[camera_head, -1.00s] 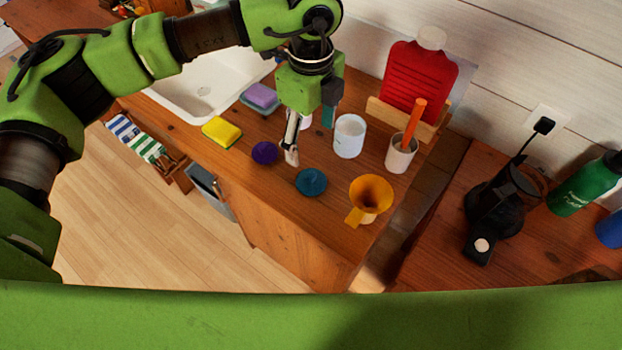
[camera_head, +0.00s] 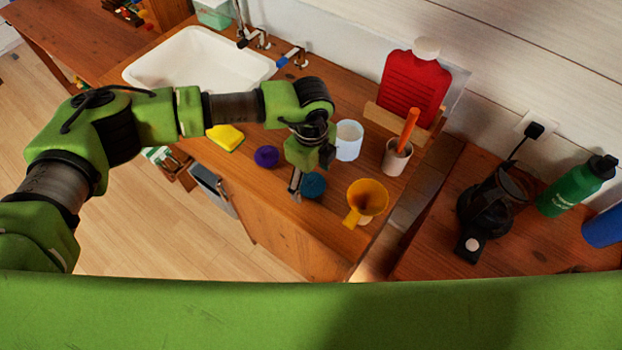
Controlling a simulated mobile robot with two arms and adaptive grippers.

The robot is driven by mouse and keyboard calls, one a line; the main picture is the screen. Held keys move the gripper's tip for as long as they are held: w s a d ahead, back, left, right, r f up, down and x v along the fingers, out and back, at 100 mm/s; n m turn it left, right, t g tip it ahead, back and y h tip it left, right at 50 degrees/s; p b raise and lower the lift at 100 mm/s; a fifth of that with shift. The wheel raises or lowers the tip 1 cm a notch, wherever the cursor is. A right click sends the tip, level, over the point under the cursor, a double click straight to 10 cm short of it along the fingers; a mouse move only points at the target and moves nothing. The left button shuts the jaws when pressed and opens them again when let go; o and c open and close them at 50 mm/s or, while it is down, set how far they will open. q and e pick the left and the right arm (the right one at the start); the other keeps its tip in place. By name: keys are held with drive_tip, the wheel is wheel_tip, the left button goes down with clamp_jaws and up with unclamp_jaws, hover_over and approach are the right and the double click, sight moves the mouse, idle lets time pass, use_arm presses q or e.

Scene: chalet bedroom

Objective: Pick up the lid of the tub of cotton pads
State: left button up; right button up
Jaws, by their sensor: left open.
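A round teal lid (camera_head: 315,186) lies on the wooden counter. A white open-topped tub (camera_head: 348,141) stands behind it, a little to the right; I take this for the cotton pad tub, but its contents are hard to make out. My left gripper (camera_head: 303,187) points down at the lid and is open. One finger shows at the lid's left side, and the gripper covers part of the lid. Whether it touches the lid cannot be told. My right gripper is out of view.
A yellow funnel (camera_head: 367,199) stands close to the right of the lid. A purple round item (camera_head: 266,157) and a yellow sponge (camera_head: 226,138) lie left. A cup with an orange handle (camera_head: 397,157) and a red hot-water bottle (camera_head: 414,88) stand behind. The sink (camera_head: 198,62) is back left.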

use_arm(q)
drive_tip(key=shift+f, duration=0.15)
drive_tip(key=c, duration=0.9)
